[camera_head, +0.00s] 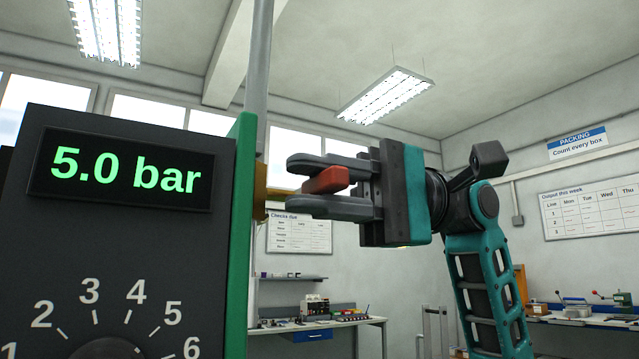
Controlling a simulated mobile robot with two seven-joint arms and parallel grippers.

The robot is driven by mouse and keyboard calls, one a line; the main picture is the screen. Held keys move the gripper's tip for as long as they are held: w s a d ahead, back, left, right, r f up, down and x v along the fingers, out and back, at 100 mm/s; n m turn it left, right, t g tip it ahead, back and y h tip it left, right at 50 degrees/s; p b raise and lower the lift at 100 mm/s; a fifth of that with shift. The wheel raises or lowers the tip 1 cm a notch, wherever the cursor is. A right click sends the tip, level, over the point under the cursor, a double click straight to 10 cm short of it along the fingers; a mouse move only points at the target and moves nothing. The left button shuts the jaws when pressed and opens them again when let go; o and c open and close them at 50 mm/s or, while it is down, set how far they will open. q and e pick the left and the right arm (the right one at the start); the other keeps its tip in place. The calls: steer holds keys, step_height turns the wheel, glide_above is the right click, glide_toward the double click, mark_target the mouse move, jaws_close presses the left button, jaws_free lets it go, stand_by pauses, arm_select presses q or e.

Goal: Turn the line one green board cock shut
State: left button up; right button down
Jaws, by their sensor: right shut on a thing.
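A dark panel with a green side board (238,240) stands at the left. A brass fitting (262,196) sticks out to the right from the green board. A red handle (327,180), which looks like the cock's lever, lies between the fingers of my right gripper (292,185). That gripper comes in from the right and is shut on the red handle. Its fingers lie above and below the handle, and their tips are close to the brass fitting. The joint between handle and fitting is partly hidden by the fingers. My left gripper is out of view.
The panel's display (125,170) reads 5.0 bar. A numbered dial (108,348) is cut off below it. A grey vertical pipe (257,60) rises behind the green board. Workbenches (318,323) stand far back. The space around my right arm looks clear.

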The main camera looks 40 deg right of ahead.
steer(key=shift+r, duration=0.1)
steer(key=c, duration=1.4)
jaws_free()
steer(key=o, duration=0.4)
steer(key=shift+c, duration=0.2)
steer(key=b+v, duration=0.1)
steer(key=v, duration=1.2)
steer(key=shift+w, duration=0.15)
